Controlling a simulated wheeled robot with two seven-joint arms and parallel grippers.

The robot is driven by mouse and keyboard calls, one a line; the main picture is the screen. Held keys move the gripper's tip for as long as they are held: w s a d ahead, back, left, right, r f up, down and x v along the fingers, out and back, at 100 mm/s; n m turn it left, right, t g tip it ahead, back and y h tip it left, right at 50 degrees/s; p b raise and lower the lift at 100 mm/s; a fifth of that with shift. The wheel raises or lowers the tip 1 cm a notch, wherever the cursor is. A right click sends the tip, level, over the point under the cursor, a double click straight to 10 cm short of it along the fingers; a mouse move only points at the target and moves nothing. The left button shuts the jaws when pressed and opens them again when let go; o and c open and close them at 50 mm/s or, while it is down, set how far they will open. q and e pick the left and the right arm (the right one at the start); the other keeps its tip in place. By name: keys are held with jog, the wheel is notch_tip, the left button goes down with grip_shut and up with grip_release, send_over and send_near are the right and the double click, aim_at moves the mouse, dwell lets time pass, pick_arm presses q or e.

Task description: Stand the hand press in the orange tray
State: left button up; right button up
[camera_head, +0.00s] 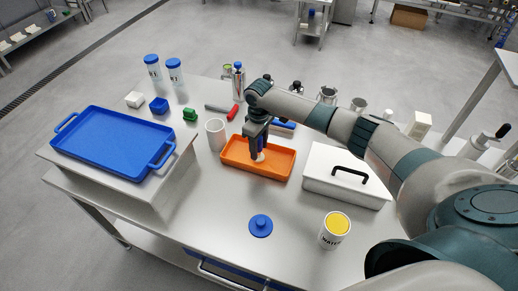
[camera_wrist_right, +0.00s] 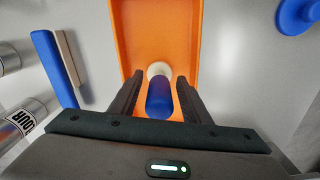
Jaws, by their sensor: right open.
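The orange tray (camera_head: 231,167) lies on the steel table, also seen in the right wrist view (camera_wrist_right: 152,32). The hand press, which I take to be the blue handle with a cream end (camera_wrist_right: 159,95), is inside the tray. Its cream end shows below my gripper in the head view (camera_head: 259,157). It looks upright, cream end down, on the tray floor. My right gripper (camera_head: 257,150) reaches down over the tray. Its open fingers (camera_wrist_right: 160,88) stand either side of the blue handle, with gaps visible. My left gripper is out of view.
A blue knobbed disc (camera_head: 260,226) and a yellow-topped tub (camera_head: 335,231) are in front. A blue tray (camera_head: 112,140) sits on a raised stand at left.

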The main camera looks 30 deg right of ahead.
notch_tip(320, 180, up, 10)
jog(key=b, duration=0.3)
jog(key=shift+r, duration=0.7)
